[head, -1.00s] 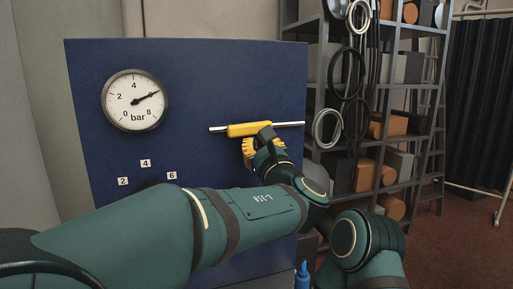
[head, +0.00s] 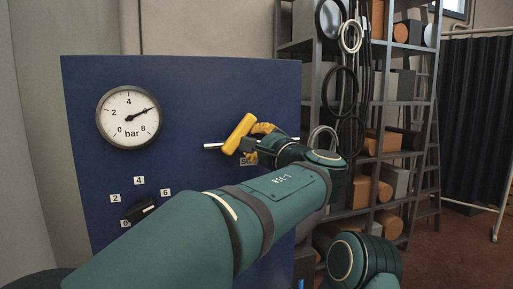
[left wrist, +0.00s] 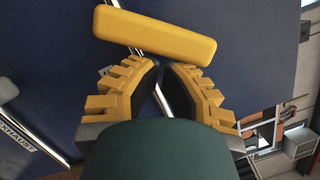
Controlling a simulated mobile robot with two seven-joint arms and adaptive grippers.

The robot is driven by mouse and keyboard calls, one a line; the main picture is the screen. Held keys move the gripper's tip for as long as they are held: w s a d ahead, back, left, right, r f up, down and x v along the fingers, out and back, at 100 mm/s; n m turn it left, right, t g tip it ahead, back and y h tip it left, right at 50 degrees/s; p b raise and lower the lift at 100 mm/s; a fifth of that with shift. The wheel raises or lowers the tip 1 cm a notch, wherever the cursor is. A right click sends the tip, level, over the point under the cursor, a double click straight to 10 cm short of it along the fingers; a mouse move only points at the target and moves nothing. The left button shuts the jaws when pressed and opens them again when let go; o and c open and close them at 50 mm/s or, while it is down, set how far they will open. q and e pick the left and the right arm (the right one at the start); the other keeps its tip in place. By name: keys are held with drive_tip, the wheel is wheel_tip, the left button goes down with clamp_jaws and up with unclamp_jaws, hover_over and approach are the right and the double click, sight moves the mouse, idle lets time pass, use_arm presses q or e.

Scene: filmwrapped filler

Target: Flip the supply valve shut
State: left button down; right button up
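The supply valve is on the blue panel (head: 180,90). Its yellow lever (head: 239,134) stands diagonally, upper end to the right, across a thin silver pipe (head: 213,147). In the left wrist view the lever (left wrist: 155,35) lies just past my fingertips and crosses the pipe at an angle. My left gripper (left wrist: 163,68) has its yellow-backed, black-padded fingers brought together with only a narrow gap at the tips, nothing between them. In the head view the left gripper (head: 252,147) is right against or very near the lever; contact is unclear. My right gripper is out of view.
A shelf rack (head: 400,110) with hoses stands right of the panel. An exhaust label (left wrist: 18,136) shows in the left wrist view.

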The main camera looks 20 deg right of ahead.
sight(248, 127)
use_arm(q)
drive_tip(key=r+n, duration=0.1)
drive_tip(key=n, duration=0.1)
drive_tip(key=n+g, duration=0.1)
drive_tip(key=n, duration=0.1)
drive_tip(key=shift+a+r+y, duration=0.3)
drive_tip(key=shift+a+r, duration=0.05)
drive_tip(key=shift+a, duration=0.05)
drive_tip(key=shift+a+r+n, duration=0.3)
drive_tip(key=shift+n, duration=0.45)
drive_tip(key=shift+a+r+n, duration=0.25)
drive_tip(key=shift+n, duration=0.5)
drive_tip(key=shift+g, duration=0.3)
